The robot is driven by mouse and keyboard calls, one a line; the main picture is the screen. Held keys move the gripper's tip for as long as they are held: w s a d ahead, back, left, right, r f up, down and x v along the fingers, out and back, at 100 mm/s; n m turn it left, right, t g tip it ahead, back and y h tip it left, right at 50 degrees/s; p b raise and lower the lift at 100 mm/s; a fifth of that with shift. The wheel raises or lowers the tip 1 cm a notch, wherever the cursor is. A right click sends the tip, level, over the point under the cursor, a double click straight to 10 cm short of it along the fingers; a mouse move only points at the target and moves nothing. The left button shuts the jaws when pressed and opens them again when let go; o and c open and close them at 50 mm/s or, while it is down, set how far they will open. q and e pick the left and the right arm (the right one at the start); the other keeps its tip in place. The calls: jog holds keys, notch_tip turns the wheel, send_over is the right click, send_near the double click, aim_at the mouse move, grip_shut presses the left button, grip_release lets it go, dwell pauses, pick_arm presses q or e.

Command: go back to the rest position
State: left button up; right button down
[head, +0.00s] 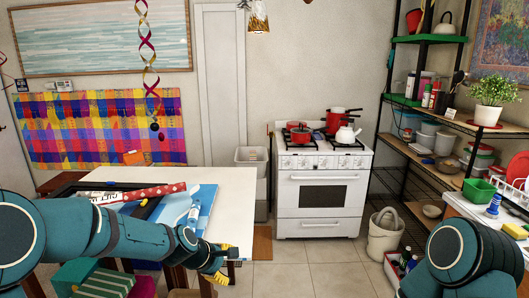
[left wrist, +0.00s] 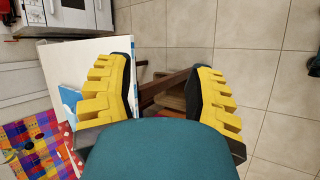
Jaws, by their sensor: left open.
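My left gripper (head: 224,263) is low in the middle of the head view, beside the right edge of the white table. In the left wrist view my left gripper (left wrist: 160,68) shows both yellow fingers spread wide apart, with nothing between them. Behind the fingers are the tiled floor, a corner of the white table and dark wooden legs. My left arm comes in from the left and hides the table's near side. My right arm shows at the lower right of the head view. My right gripper is out of view.
The white table (head: 230,180) carries a red patterned roll (head: 140,194) and blue items. Wrapped boxes (head: 103,284) stand low at the left. A white stove (head: 318,195) is against the back wall. Shelves (head: 405,150) stand right of it, near a pail (head: 384,235). Floor (head: 315,270) ahead is clear.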

pick_arm(q)
jog(key=s+f+m+g+y+b, duration=0.1)
jog(key=s+f+m, duration=0.3)
jog(key=f, duration=0.5)
jog(key=s+f+m+g+b, duration=0.1)
jog(key=s+f, duration=0.5)
jog(key=f, duration=0.2)
jog(key=s+f+m+g+b, duration=0.2)
jog(key=s+f+m, duration=0.5)
jog(key=s+f, duration=0.4)
jog(key=s, duration=0.4)
jog(key=shift+s+d+f+m, duration=0.15)
jog(key=shift+d+f+m, duration=0.1)
jog(key=shift+m, duration=0.15)
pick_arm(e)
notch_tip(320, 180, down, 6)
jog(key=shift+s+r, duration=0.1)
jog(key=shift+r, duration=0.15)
